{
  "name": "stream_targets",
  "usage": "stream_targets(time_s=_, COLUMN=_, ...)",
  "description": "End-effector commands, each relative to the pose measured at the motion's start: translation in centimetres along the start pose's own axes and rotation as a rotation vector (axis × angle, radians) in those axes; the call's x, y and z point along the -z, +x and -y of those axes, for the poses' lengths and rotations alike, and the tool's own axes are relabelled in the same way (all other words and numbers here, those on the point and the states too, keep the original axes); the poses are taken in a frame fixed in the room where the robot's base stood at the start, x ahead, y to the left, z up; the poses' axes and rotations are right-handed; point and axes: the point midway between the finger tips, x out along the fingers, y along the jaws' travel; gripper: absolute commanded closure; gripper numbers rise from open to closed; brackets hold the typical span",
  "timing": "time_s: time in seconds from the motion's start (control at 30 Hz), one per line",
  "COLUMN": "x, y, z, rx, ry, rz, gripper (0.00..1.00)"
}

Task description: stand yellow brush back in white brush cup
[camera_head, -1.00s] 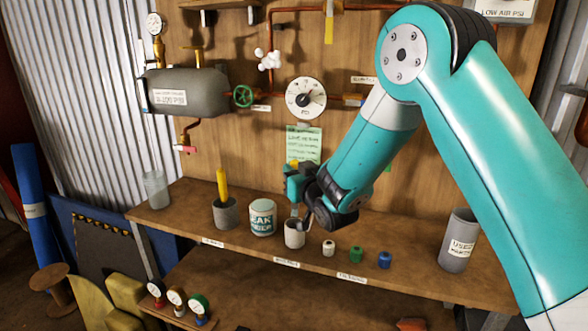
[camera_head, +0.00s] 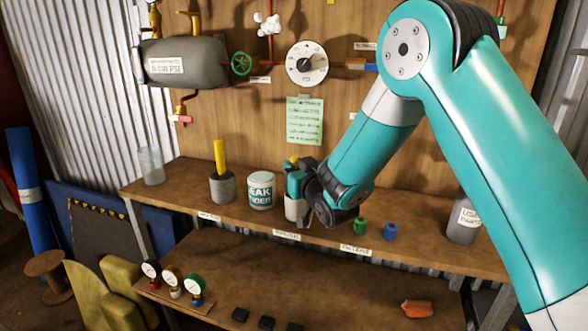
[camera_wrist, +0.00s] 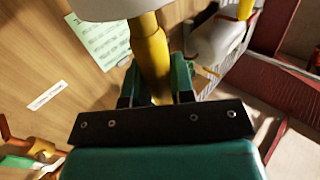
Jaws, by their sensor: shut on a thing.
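My gripper (camera_head: 299,180) is shut on the yellow brush (camera_wrist: 152,62), whose handle stands between the fingers in the wrist view. In the head view only a bit of its yellow top (camera_head: 293,160) shows above the gripper. The white brush cup (camera_head: 291,209) stands on the bench under my gripper and is partly hidden by it. In the wrist view the handle meets a whitish shape (camera_wrist: 98,7) at the top edge. I cannot tell whether the brush's lower end is inside the cup.
Left of the cup stand a LEAK FINDER can (camera_head: 261,191), a grey cup (camera_head: 223,189) with a yellow stick, and a clear glass (camera_head: 151,165). Right are a green spool (camera_head: 360,226), a blue spool (camera_head: 390,231) and a grey bin (camera_head: 464,222). Several gauges (camera_head: 173,279) sit below.

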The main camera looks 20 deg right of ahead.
Motion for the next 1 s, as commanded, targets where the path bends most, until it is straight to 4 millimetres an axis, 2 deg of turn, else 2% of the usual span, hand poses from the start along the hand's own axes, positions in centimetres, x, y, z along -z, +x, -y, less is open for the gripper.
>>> stream_targets(time_s=0.33, x=-0.3, y=0.0, z=0.0, rx=0.000, ry=0.000, rz=-0.001, gripper=1.00)
stream_targets(time_s=0.37, x=-0.3, y=0.0, z=0.0, rx=0.000, ry=0.000, rz=-0.001, gripper=0.73)
stream_targets(time_s=0.47, x=-0.3, y=0.0, z=0.0, rx=0.000, ry=0.000, rz=-0.001, gripper=0.50)
stream_targets(time_s=0.5, x=-0.3, y=0.0, z=0.0, rx=0.000, ry=0.000, rz=-0.001, gripper=0.48)
stream_targets(time_s=0.83, x=-0.4, y=-0.5, z=0.0, rx=0.000, ry=0.000, rz=0.001, gripper=0.48)
stream_targets(time_s=1.0, x=-0.7, y=-3.1, z=0.1, rx=0.001, ry=-0.001, rz=0.000, gripper=0.48)
